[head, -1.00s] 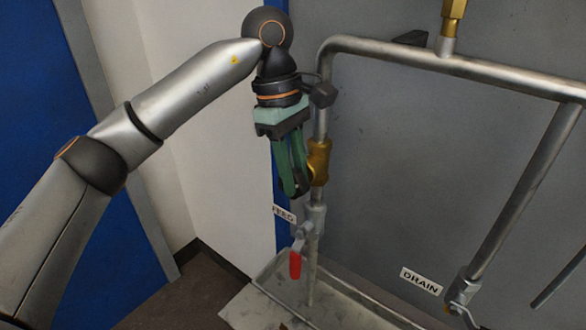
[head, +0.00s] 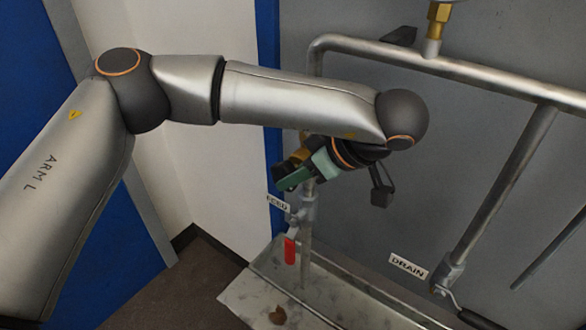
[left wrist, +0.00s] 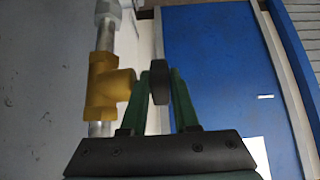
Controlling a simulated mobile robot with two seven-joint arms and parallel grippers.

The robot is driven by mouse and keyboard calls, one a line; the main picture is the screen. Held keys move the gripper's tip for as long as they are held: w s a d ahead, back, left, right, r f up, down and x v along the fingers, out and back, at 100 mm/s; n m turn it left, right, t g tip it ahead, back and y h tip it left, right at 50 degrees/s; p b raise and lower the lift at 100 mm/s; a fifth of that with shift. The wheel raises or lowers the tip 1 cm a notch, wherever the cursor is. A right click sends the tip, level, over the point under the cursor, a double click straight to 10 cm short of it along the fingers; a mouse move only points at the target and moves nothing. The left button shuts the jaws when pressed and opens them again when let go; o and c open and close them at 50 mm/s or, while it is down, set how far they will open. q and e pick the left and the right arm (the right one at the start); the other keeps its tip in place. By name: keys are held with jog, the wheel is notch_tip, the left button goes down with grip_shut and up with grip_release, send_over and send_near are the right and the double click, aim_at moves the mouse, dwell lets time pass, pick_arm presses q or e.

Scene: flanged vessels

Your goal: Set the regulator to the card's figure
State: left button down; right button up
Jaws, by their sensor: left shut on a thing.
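The brass regulator body (left wrist: 108,86) sits on the upright feed pipe and shows clearly in the left wrist view. Its dark round knob (left wrist: 159,82) sticks out to the side, between my fingers. My left gripper (left wrist: 160,95) is shut on this knob. In the head view, my left gripper (head: 284,179) reaches the pipe from the right, with its fingers pointing left. There, my wrist and fingers hide most of the regulator. A brass gauge stem (head: 436,28) stands on the top pipe, its dial cut off by the frame edge. No figure card is readable. My right gripper is not in view.
A red-handled valve (head: 290,250) hangs on the feed pipe below, beside a FEED label (head: 278,203). A tray (head: 262,300) lies beneath the pipes. Open floor is at lower left.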

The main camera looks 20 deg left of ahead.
pick_arm(q)
jog(key=y, duration=0.2)
jog(key=t+y, duration=0.1)
jog(key=y, duration=0.1)
jog(key=shift+d+f+t, duration=0.15)
jog(key=shift+f+t, duration=0.15)
jog(key=shift+f, duration=0.05)
jog(key=shift+f+t+y+b, duration=0.15)
jog(key=shift+t+y+b, duration=0.1)
jog(key=shift+y, duration=0.55)
jog(key=shift+f+t+y+b, duration=0.15)
jog(key=shift+t+y, duration=0.1)
jog(key=shift+y, duration=0.55)
jog(key=c, duration=0.9)
grip_release()
jog(key=shift+f, duration=0.1)
jog(key=shift+c, duration=0.2)
jog(key=shift+s, duration=0.1)
